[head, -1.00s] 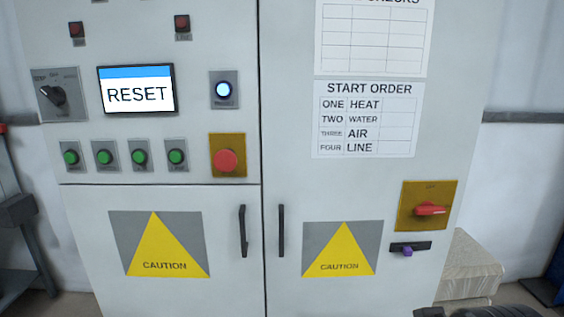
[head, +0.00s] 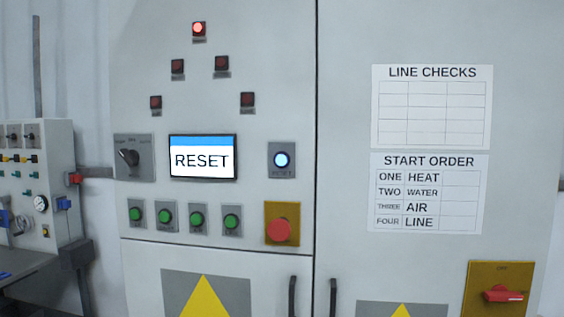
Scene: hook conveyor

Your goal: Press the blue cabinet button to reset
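The blue cabinet button (head: 281,160) is a round push button with a lit white-blue centre on a grey plate marked RESET. It sits on the cabinet's (head: 340,190) left door panel, right of the screen (head: 202,158), which reads RESET under a blue bar. A red mushroom button (head: 279,229) on a yellow plate is just below it. My gripper is not in view, and nothing touches the blue button.
Several green buttons (head: 197,219) line up below the screen, with a black rotary knob (head: 129,157) to its left. A red-handled switch (head: 502,294) is at lower right. Door handles (head: 333,297) stick out at bottom centre. A smaller control bench (head: 48,170) stands at far left.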

